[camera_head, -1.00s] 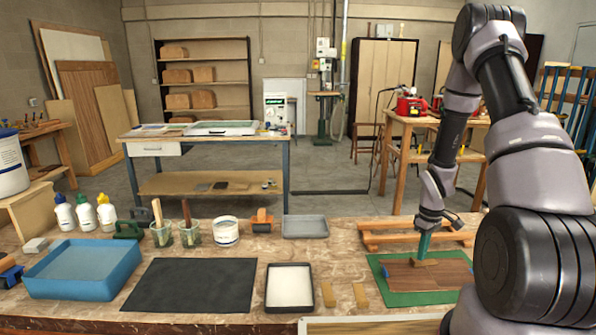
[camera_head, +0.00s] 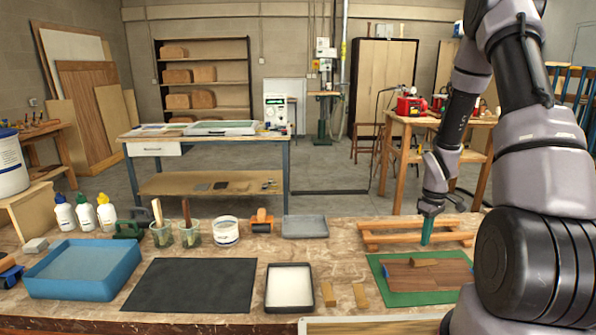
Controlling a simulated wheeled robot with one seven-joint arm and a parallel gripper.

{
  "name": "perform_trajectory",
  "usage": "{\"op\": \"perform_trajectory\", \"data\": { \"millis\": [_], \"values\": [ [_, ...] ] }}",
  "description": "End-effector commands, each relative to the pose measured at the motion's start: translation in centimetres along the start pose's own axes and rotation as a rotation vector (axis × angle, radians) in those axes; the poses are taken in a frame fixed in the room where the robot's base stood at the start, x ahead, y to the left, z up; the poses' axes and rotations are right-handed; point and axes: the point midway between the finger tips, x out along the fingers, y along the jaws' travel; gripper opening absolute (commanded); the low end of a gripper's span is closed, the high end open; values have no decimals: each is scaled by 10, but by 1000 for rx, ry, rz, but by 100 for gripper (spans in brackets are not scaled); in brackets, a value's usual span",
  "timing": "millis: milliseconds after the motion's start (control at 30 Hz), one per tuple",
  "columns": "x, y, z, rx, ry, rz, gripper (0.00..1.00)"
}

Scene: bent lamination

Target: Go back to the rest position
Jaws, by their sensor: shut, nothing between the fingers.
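My gripper (camera_head: 426,238) has teal fingers and points down. It is shut and empty, above the back edge of the green mat and in front of the wooden rack (camera_head: 415,235). Brown wood veneer sheets (camera_head: 440,276) lie on the green mat (camera_head: 400,298) at the right of the workbench. A small wooden block (camera_head: 422,262) rests on the veneer, just below my gripper and apart from it.
A black mat (camera_head: 190,285), a blue tray (camera_head: 82,271) and a dark tray with white contents (camera_head: 289,287) lie to the left. Two small wood blocks (camera_head: 360,296) lie beside the green mat. Brush jars (camera_head: 188,236) and bottles (camera_head: 85,216) stand behind.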

Motion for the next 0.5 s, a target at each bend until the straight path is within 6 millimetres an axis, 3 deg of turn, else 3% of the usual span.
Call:
{"op": "perform_trajectory", "data": {
  "millis": [167,267,500],
  "values": [
    [-20,0,-4,27,15,18,0],
    [-57,-3,-9,86,43,46,0],
    [-171,-30,-11,292,158,105,0]
  ]
}}
